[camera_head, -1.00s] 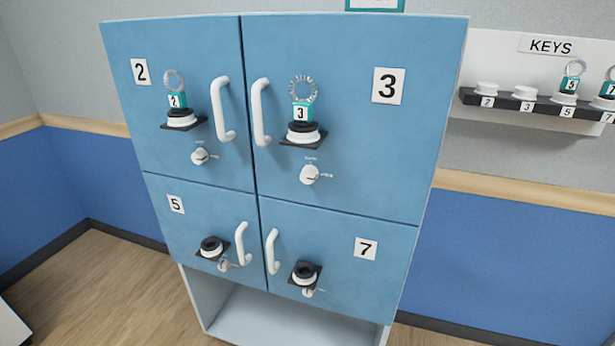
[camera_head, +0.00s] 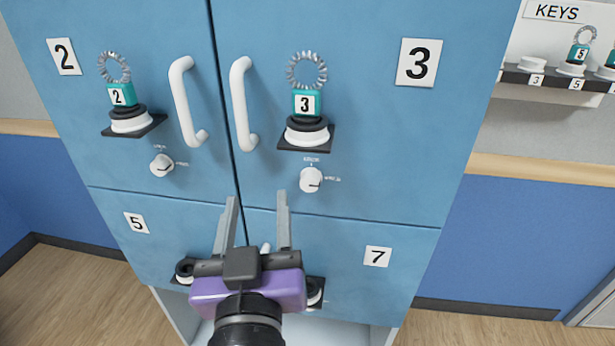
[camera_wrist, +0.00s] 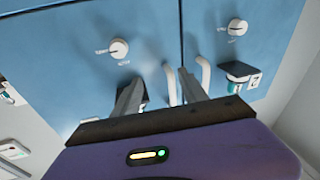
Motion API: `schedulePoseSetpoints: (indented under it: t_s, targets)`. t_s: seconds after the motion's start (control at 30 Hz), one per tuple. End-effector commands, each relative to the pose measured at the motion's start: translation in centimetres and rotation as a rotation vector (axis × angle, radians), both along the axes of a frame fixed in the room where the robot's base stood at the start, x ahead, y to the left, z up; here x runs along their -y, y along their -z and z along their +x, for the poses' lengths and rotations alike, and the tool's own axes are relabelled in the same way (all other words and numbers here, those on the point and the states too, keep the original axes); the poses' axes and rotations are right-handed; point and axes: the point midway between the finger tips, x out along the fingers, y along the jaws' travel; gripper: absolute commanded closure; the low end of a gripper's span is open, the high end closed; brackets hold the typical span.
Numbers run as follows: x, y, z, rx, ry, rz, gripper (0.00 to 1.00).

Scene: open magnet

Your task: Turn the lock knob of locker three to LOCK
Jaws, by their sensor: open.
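Locker three's door (camera_head: 375,140) is blue and shut, with a white handle (camera_head: 243,105) at its left edge. Its white lock knob (camera_head: 311,179) sits below the key holder, with small labels above it and to its right, too small to read. A thin dark mark on the knob seems to point right. The same knob shows upside down in the wrist view (camera_wrist: 119,48). The teal key tagged 3 (camera_head: 307,103) stands in the holder. My gripper (camera_head: 257,205) is open and empty, its fingers up, below and left of the knob in the head view.
Locker two (camera_head: 75,110) is at left with its own key, handle and knob (camera_head: 162,165). Lockers five (camera_head: 137,223) and seven (camera_head: 377,257) are below, partly hidden by my gripper. A KEYS rack (camera_head: 550,82) hangs on the right wall. Handles and key holders stick out near the knob.

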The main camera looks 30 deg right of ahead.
Motion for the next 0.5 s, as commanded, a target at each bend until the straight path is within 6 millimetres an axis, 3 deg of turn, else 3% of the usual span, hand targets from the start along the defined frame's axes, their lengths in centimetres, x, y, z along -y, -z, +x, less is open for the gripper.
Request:
schedulePoseSetpoints:
  t_s: [0.1,0.27,0.5]
  targets:
    - [3.0,1.5,-1.3,-0.030,0.138,0.061,0.49]
    - [4.8,2.6,-2.4,-0.046,0.220,0.128,0.49]
    - [6.3,2.7,-0.4,-0.044,0.224,0.143,0.49]
